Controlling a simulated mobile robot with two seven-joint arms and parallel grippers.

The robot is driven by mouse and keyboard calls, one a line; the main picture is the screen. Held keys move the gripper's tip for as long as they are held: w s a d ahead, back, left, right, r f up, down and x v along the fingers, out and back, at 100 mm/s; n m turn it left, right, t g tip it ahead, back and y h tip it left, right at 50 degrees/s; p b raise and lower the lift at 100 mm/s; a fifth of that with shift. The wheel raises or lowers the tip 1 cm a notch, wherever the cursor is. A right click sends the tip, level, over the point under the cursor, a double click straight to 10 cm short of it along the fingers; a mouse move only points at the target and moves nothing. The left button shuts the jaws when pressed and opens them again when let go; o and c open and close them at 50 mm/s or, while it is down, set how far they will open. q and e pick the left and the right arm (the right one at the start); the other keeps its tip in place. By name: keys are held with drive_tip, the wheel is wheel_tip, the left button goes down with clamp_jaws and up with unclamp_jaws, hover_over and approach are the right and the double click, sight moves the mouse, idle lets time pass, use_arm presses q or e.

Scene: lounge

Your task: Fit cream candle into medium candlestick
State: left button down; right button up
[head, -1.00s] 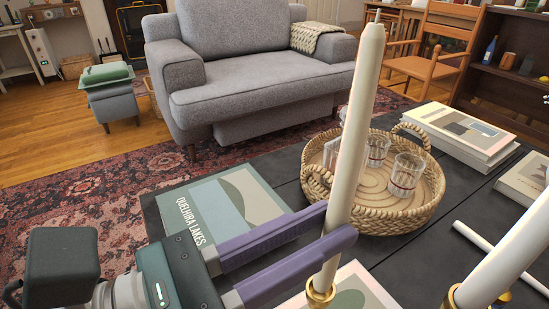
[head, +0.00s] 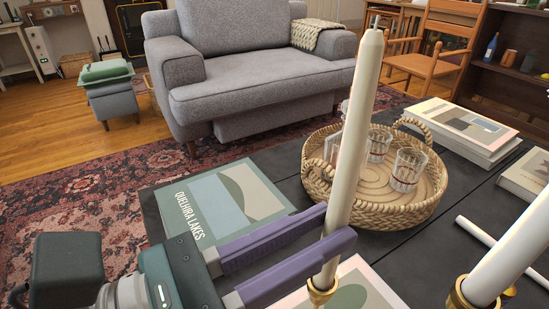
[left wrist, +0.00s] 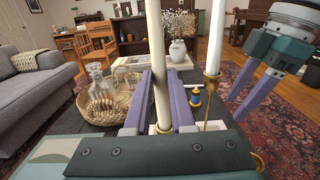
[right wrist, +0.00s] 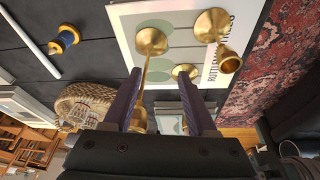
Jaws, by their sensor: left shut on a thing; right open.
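The cream candle (head: 358,125) stands nearly upright, and my left gripper (head: 340,240) is shut on its lower part. The candle also shows between the fingers in the left wrist view (left wrist: 157,60). Its lower end meets the brass cup of a candlestick (head: 321,292); how deep it sits I cannot tell. A second candlestick (head: 459,298) at the right bears another pale candle (head: 512,250). In the right wrist view, brass candlesticks (right wrist: 150,42) stand ahead of my open right gripper (right wrist: 162,75). One stem passes between its fingers; I cannot tell whether they touch it.
A wicker tray (head: 440,200) with glasses stands behind the candle. A loose white candle (head: 480,233) lies on the dark table, near a blue spool (left wrist: 196,97). Books (head: 225,205) lie left, right and beneath the candlesticks. A grey armchair (head: 250,80) stands beyond.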

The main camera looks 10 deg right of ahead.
use_arm(q)
drive_tip(key=shift+f+b, duration=0.3)
drive_tip(key=shift+f, duration=0.15)
drive_tip(key=c, duration=0.7)
unclamp_jaws()
drive_tip(key=shift+p+v, duration=0.7)
drive_tip(key=shift+v, duration=2.35)
